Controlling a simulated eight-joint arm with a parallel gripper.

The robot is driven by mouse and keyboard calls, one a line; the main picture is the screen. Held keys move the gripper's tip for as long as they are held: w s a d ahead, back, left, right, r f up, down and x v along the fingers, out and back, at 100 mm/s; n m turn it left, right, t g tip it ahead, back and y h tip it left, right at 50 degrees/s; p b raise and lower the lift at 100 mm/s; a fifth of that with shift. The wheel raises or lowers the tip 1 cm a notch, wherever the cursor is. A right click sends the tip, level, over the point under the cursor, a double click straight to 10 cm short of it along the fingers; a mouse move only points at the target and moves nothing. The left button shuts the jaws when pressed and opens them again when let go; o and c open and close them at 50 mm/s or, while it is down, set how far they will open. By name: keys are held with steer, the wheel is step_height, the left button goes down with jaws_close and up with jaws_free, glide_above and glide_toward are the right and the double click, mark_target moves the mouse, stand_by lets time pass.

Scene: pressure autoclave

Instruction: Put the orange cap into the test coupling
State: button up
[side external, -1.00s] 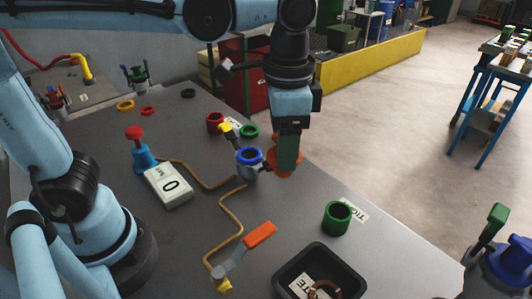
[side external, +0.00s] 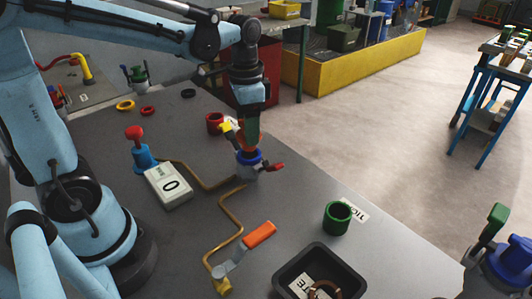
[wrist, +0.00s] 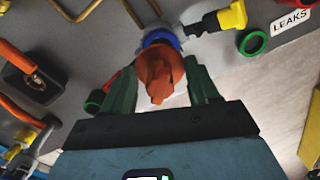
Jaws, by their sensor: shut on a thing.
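The orange cap (wrist: 160,72) is between the green fingers of my gripper (wrist: 162,84), which is shut on it. The test coupling is a grey fitting with a blue ring (side external: 249,157), standing on the bench, with a red lever at its right. My gripper (side external: 250,146) points down directly over it in the side view, and the fingers hide most of the cap. In the wrist view the blue ring (wrist: 160,37) shows just beyond the cap, lined up with it. I cannot tell how far the cap is seated in the ring.
A yellow-ended fitting (wrist: 232,17) stands close beside the coupling. A gauge box reading 0 (side external: 169,187) and a brown pipe lie to the left. A green cup (side external: 337,218), an orange-handled valve (side external: 259,235) and a black tray (side external: 320,252) stand nearer the front.

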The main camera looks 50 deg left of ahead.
steer(key=shift+f, duration=2.05)
steer(key=shift+f, duration=0.25)
steer(key=o, duration=0.8)
step_height(320, 180, up, 12)
steer(key=shift+r, duration=0.15)
steer(key=shift+s+d+f+n+t, duration=0.1)
steer(key=shift+s+f+n+t, duration=0.1)
steer(key=shift+s+n+t, duration=0.15)
steer(key=s+d+f+n+t, duration=0.1)
steer(key=s+f+n+t, duration=0.3)
steer(key=f+t, duration=0.2)
steer(key=shift+s+d, duration=0.15)
steer(key=shift+d, duration=0.2)
